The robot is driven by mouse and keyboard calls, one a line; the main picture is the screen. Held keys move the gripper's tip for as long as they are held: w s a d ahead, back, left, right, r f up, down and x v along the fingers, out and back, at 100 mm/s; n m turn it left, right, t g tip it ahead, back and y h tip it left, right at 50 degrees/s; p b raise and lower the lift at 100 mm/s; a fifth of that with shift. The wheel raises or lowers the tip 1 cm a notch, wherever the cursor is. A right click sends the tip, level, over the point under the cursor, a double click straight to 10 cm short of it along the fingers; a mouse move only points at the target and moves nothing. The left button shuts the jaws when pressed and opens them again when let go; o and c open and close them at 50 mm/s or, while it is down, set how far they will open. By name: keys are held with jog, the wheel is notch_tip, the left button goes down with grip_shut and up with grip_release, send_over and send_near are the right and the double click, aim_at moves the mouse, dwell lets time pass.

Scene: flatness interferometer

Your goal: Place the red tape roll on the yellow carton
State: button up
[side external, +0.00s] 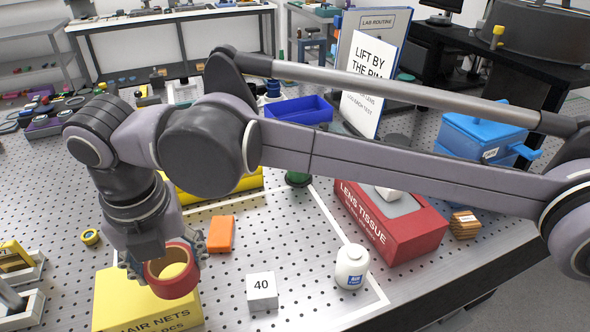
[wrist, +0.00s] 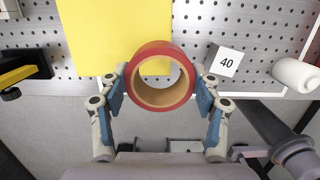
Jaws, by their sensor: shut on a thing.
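The red tape roll (side external: 171,288) is held between the fingers of my gripper (side external: 163,262). In the wrist view the tape roll (wrist: 160,106) shows its tan inner core, and my gripper (wrist: 160,88) is shut on it from both sides with blue finger pads. The yellow carton (side external: 140,310), printed with "HAIR NETS", stands below the roll at the front. In the wrist view the carton (wrist: 105,35) lies beyond and partly behind the roll. The roll overlaps the carton in both views; I cannot tell whether they touch.
A white block marked 40 (side external: 262,291), an orange block (side external: 220,234) and a white bottle (side external: 351,266) stand to the right of the carton. A red lens tissue box (side external: 405,232) is farther right. The perforated table (side external: 310,300) has bare room between them.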

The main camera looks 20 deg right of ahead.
aim_at(175, 276)
jog(key=shift+f, duration=1.65)
jog(key=o, duration=1.1)
jog(key=shift+f, duration=0.1)
jog(key=shift+o, duration=0.2)
notch_tip(175, 276, up, 8)
jog(key=s, duration=0.1)
jog(key=shift+f, duration=0.15)
jog(key=shift+f, duration=0.15)
jog(key=f, duration=0.4)
jog(key=w+f, duration=0.1)
jog(key=f, duration=0.2)
jog(key=shift+r, duration=1)
